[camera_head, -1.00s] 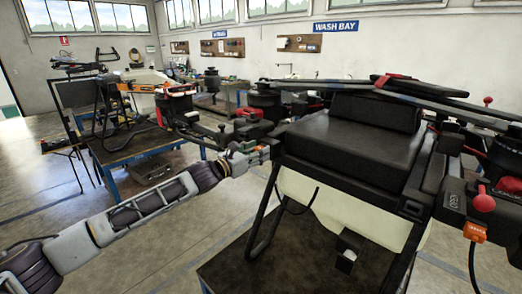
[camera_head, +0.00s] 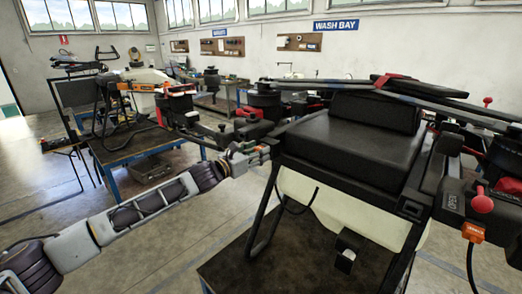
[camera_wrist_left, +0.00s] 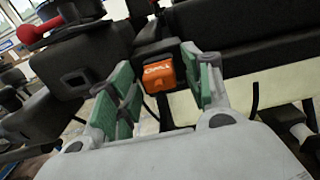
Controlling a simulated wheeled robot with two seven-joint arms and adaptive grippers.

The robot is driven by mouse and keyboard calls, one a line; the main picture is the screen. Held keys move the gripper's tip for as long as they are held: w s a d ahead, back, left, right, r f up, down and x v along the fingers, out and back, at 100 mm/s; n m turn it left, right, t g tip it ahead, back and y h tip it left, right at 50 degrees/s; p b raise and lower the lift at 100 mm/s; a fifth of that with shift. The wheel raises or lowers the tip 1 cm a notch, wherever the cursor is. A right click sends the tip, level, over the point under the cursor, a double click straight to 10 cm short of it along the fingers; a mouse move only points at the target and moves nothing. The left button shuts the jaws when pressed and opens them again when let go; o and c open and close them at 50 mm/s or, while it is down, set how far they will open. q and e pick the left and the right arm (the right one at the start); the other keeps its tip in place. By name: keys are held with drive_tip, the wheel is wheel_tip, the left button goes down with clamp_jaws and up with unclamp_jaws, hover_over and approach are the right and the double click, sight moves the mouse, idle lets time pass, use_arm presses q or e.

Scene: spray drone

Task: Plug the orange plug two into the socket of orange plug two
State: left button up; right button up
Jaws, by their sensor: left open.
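An orange plug (camera_wrist_left: 159,74) with pale lettering sits against a dark housing (camera_wrist_left: 157,50) in the left wrist view. My left gripper (camera_wrist_left: 160,82) is open, with its green-padded fingers on either side of the plug. A gap shows beside the plug, so it is not gripped. In the head view my left gripper (camera_head: 262,152) is at the left side of the black drone body, where the plug is too small to make out clearly. A second orange plug (camera_head: 474,232) with a black cable hangs at the drone's right side. My right gripper is not in view.
The drone's black seat-like top (camera_head: 350,150) and pale tank (camera_head: 350,212) stand on a dark table (camera_head: 235,270). Folded arms and a red knob (camera_head: 482,204) stick out at right. Another drone stands on a blue-legged table (camera_head: 150,148) behind. Open floor lies at left.

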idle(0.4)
use_arm(q)
clamp_jaws()
drive_tip(key=shift+s+a, duration=0.1)
idle(0.3)
drive_tip(key=shift+s+a, duration=0.4)
drive_tip(key=shift+s+a+p, duration=0.15)
drive_tip(key=shift+p, duration=0.15)
drive_tip(key=shift+s+a, duration=0.4)
drive_tip(key=shift+a, duration=0.05)
drive_tip(key=shift+p+v, duration=0.4)
drive_tip(key=shift+v, duration=1.1)
drive_tip(key=shift+f, duration=0.1)
